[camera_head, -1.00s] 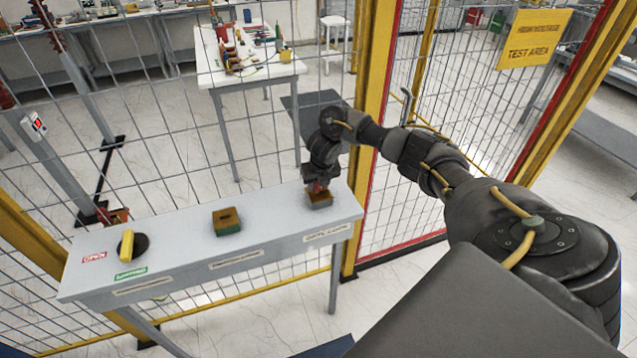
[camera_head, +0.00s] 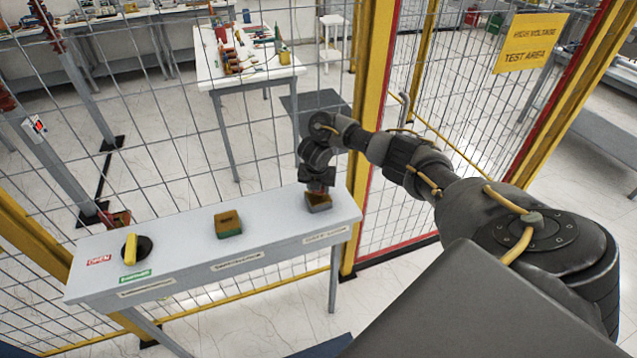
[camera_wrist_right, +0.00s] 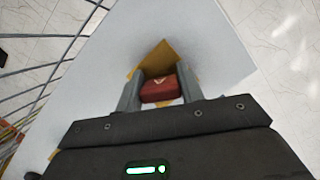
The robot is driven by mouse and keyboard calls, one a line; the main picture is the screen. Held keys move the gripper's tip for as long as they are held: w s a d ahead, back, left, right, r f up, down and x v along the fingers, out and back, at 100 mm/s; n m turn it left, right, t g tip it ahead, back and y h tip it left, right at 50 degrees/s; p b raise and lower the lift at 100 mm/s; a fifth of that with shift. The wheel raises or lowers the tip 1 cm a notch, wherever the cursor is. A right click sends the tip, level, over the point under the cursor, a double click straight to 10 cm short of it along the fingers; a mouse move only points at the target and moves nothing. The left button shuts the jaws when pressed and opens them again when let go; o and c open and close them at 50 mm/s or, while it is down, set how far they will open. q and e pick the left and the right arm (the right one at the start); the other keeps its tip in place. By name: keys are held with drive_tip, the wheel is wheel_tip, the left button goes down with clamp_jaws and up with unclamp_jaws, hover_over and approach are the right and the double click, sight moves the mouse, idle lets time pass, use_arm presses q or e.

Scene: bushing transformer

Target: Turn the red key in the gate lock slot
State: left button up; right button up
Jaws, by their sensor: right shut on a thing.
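My right gripper (camera_head: 318,185) points down over the gate lock block (camera_head: 319,204) at the right end of the grey shelf. In the right wrist view its two fingers (camera_wrist_right: 160,92) are shut on the red key (camera_wrist_right: 158,90), one on each side. The yellow-brown top of the lock block (camera_wrist_right: 155,60) shows beyond the key. The key's lower end and the slot are hidden, so I cannot tell how deep it sits. My left gripper is not in view.
The grey shelf (camera_head: 180,262) also holds a second brass and green lock block (camera_head: 228,224) in the middle and a yellow-handled switch (camera_head: 130,249) at the left. A mesh fence with a yellow post (camera_head: 371,100) stands right behind the shelf.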

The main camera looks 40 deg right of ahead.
drive_tip(key=m+g+h, duration=0.1)
drive_tip(key=m, duration=0.5)
drive_tip(key=shift+s, duration=0.1)
drive_tip(key=shift+d, duration=0.1)
drive_tip(key=shift+r+m+g, duration=0.1)
drive_tip(key=shift+m+g, duration=0.4)
drive_tip(key=shift+m, duration=0.7)
drive_tip(key=m, duration=0.2)
drive_tip(key=shift+s+m+g, duration=0.1)
drive_tip(key=shift+m+g, duration=0.3)
drive_tip(key=o, duration=0.9)
drive_tip(key=shift+o, duration=1)
drive_tip(key=shift+s, duration=0.1)
